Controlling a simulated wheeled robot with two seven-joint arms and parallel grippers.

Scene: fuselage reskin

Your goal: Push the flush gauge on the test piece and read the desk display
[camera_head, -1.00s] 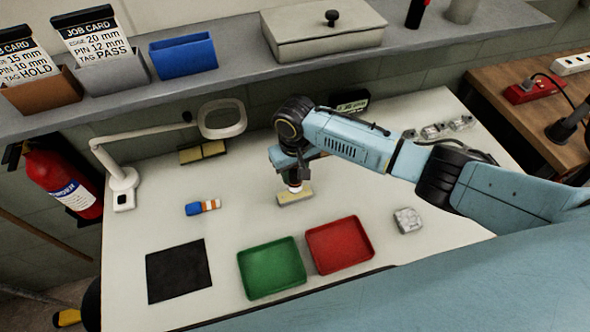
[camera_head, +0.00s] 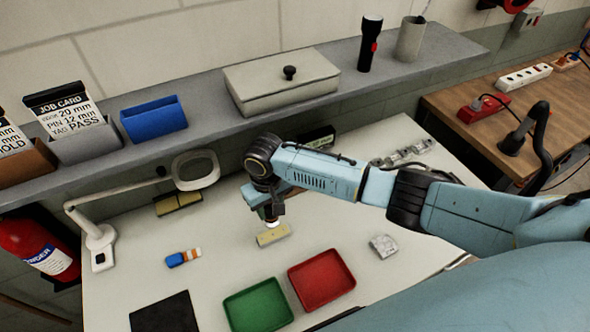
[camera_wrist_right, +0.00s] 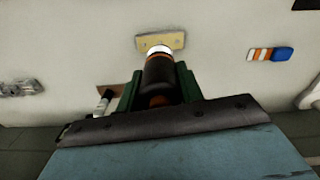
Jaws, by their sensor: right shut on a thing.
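My right gripper (camera_head: 271,210) is shut on the flush gauge, a dark cylinder with a white ring at its lower end (camera_wrist_right: 160,72). The gripper points down over the test piece (camera_head: 274,236), a small tan block on the white desk. In the right wrist view, the gauge's white end overlaps the lower edge of the test piece (camera_wrist_right: 153,41); I cannot tell whether they touch. The desk display (camera_head: 318,138), a dark box, stands at the back behind my right arm. Its reading is not legible. My left gripper is not in view.
A green tray (camera_head: 258,308) and a red tray (camera_head: 322,280) lie in front. A blue, orange and white object (camera_head: 183,258) lies left of the test piece. A magnifier lamp (camera_head: 97,235) stands at left, under a grey shelf (camera_head: 215,95).

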